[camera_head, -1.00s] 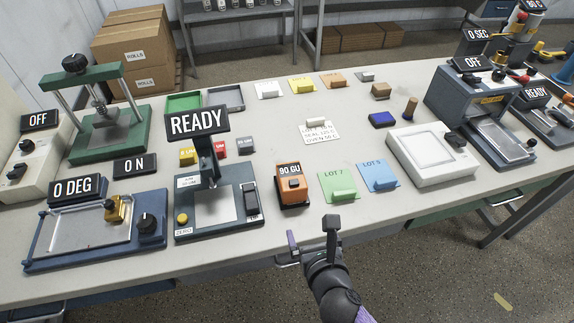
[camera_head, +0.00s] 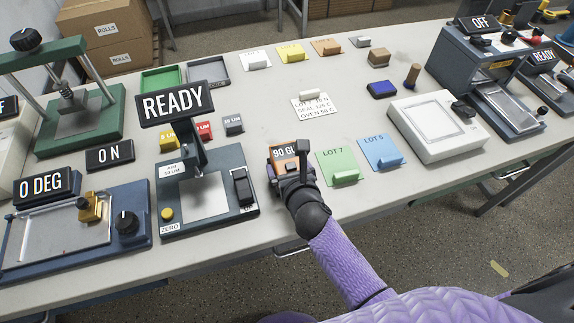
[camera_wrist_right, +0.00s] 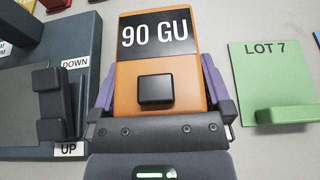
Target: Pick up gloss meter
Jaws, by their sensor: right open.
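The gloss meter (camera_head: 283,151) is an orange block with a black "90 GU" display, lying on the table near its front edge. In the right wrist view the gloss meter (camera_wrist_right: 128,82) fills the middle, with a black square button on top. My right gripper (camera_head: 288,163) is over its near part and hides much of it in the head view. In the wrist view the purple fingers of my right gripper (camera_wrist_right: 160,90) are open, one on each side of the orange body. I cannot tell whether they touch it. My left gripper is not in view.
To the left stands a thickness gauge (camera_head: 205,205) with a "READY" sign, close to my right gripper. To the right lie a green LOT 7 card (camera_head: 337,163) and a blue LOT 5 card (camera_head: 380,150). A white box device (camera_head: 437,125) stands farther right.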

